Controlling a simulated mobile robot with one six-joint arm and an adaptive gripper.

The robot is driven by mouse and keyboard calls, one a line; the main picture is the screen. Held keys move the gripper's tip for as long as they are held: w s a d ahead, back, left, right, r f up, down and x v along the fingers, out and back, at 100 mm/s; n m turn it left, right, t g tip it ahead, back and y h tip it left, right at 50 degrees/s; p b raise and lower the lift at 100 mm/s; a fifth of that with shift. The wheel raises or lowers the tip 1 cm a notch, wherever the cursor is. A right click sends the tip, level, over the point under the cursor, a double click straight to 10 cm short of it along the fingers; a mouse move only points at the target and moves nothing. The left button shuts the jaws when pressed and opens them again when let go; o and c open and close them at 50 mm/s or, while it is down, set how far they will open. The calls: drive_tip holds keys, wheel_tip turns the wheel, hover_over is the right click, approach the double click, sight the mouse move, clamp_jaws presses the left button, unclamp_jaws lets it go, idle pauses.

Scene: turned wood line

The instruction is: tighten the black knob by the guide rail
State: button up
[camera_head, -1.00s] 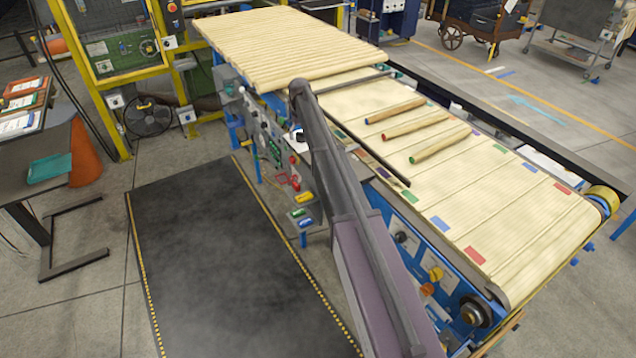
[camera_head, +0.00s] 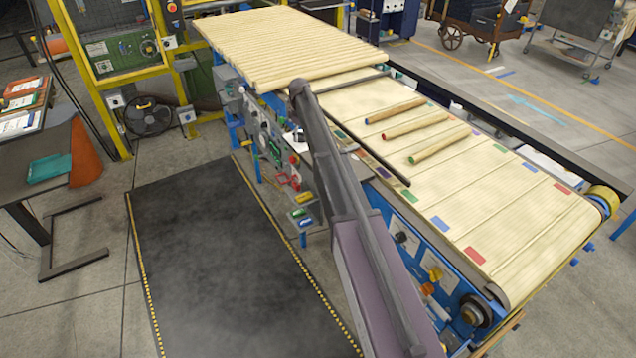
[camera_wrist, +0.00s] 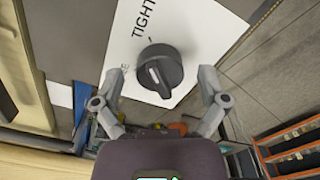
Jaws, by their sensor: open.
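The black knob (camera_wrist: 158,71) shows in the wrist view on a white plate (camera_wrist: 193,30). The plate bears the word "TIGHT" and a short dark mark near the knob. The knob has a raised grip bar across its face, which stands nearly upright in the picture, slightly tilted. My gripper (camera_wrist: 160,76) is open, with one finger to the left and one to the right of the knob. I see a gap on both sides, and nothing is held. In the head view my arm hides the gripper, and I cannot make out the knob or the guide rail for certain.
The conveyor (camera_head: 520,235) carries several wooden spindles (camera_head: 415,125), with a packed row of them at its far end. Its blue side holds controls. A dark floor mat (camera_head: 225,265) lies clear beside it. A side table (camera_head: 35,150) stands at the left.

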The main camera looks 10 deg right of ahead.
sight(301, 133)
drive_tip(key=n, duration=0.3)
wheel_tip(301, 133, up, 14)
drive_tip(key=p, duration=1.4)
drive_tip(key=s+f+m+b, duration=0.2)
drive_tip(key=s+f+b, duration=0.1)
drive_tip(key=s, duration=0.7)
drive_tip(key=s+f+m+b, duration=0.3)
drive_tip(key=s, duration=0.7)
drive_tip(key=s+a+f+m+b, duration=0.1)
drive_tip(key=s+f+m+b, duration=0.2)
drive_tip(key=s, duration=0.8)
drive_tip(key=shift+f+b, duration=0.35)
drive_tip(key=s+f+m+b, duration=0.4)
drive_tip(key=s, duration=1)
drive_tip(key=shift+a+f, duration=0.15)
drive_tip(key=shift+a, duration=0.05)
